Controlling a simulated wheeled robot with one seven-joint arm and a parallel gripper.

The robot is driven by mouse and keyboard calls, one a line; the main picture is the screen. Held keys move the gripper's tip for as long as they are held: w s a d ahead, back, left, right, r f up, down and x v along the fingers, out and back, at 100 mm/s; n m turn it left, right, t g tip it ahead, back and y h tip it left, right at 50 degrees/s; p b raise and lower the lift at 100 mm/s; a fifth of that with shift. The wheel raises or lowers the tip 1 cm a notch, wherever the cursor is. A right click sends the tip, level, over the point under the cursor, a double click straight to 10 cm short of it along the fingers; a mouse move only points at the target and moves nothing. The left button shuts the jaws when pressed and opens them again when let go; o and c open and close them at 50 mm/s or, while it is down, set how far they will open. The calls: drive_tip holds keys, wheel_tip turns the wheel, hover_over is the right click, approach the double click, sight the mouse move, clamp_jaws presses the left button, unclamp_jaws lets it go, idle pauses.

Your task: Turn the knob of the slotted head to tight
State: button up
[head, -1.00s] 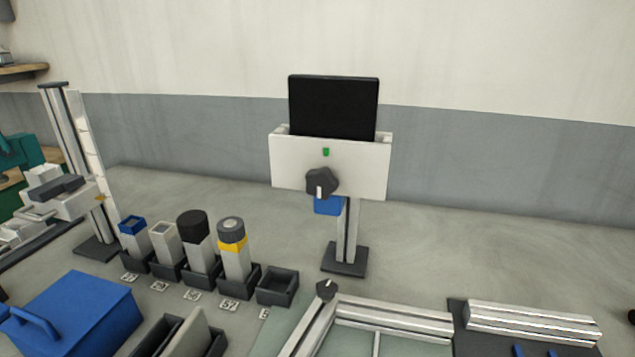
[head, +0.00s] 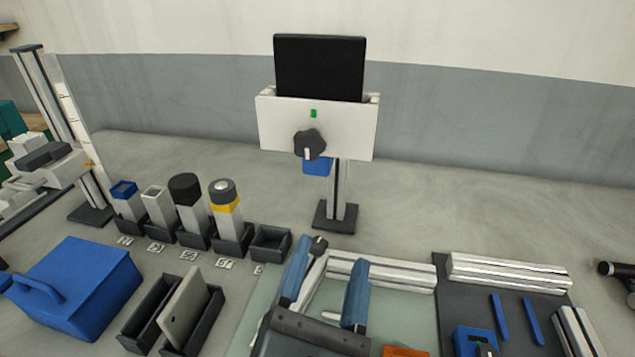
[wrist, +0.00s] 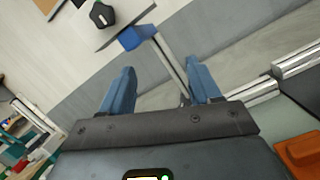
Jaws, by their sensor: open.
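The slotted head is a white panel (head: 275,125) on a metal post, with a dark plate (head: 320,68) standing in its top. Its dark knob (head: 309,144) has a white mark pointing down, and a small green mark (head: 313,113) sits above it. The knob also shows at the top of the wrist view (wrist: 102,14). A blue block (head: 318,167) sits under the panel. My gripper (head: 328,268) is open and empty, its blue fingers apart, in front of and below the head. In the wrist view my gripper (wrist: 160,85) points toward the post, clear of the knob.
Holders with several upright tubes (head: 185,195) stand left, beside an empty holder (head: 270,242). A blue box (head: 85,290) is front left. A metal frame (head: 395,273) lies near my gripper; a dark mat (head: 460,310) with metal bars lies right. Bench around the post is clear.

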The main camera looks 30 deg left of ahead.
drive_tip(key=n+t, duration=0.2)
approach(307, 149)
drive_tip(key=w, duration=0.1)
drive_tip(key=shift+h, duration=0.3)
drive_tip(key=p+x, duration=0.2)
drive_tip(key=x, duration=0.6)
drive_tip(key=shift+a+r, duration=0.2)
drive_tip(key=shift+r, duration=0.05)
drive_tip(key=c, duration=1)
